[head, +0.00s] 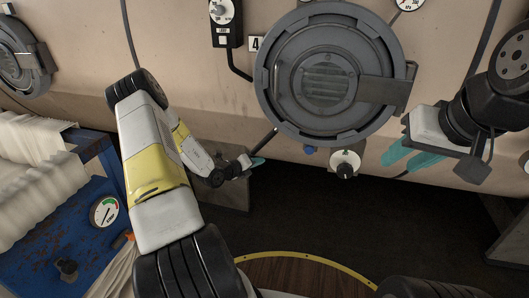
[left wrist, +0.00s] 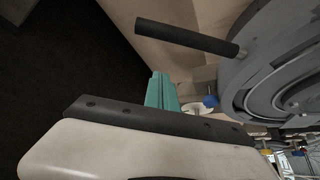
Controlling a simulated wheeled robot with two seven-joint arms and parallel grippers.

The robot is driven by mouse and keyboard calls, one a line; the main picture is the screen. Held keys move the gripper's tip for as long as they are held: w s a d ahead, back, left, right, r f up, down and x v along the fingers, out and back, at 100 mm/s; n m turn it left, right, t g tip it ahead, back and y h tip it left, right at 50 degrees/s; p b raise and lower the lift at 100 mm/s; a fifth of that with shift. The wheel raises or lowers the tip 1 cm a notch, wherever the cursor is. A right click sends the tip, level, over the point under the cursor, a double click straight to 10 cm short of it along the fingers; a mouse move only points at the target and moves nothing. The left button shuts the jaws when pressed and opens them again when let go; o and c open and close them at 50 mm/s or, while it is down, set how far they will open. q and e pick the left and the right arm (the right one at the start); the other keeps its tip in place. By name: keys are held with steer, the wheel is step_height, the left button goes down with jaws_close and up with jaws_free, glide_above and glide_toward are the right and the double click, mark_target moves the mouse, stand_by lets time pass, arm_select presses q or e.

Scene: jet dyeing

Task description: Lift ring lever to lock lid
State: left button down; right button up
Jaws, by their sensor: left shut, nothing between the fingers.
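The round grey lid (head: 325,78) sits closed-looking on the beige machine, with a grey ring around it. The ring lever (head: 264,140) is a dark rod sticking out down and left from the ring's lower left. In the left wrist view the lever (left wrist: 185,37) shows clear of the fingers. My left gripper (head: 258,162) is shut and empty, close by the lever's outer end; its teal fingers (left wrist: 162,92) lie together. Whether they touch the lever cannot be told in the head view. My right gripper (head: 407,156) is open and empty, right of and below the lid.
A blue knob (head: 309,150) and a black-knobbed round dial (head: 345,164) sit under the lid. A hinge arm (head: 384,90) is at the lid's right. A blue cart (head: 75,225) with white fabric (head: 32,160) stands left. The dark floor below is clear.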

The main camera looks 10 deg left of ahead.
mark_target(264, 142)
arm_select(q)
steer(key=w, duration=0.5)
steer(key=shift+w+a+r, duration=0.3)
steer(key=shift+w, duration=0.05)
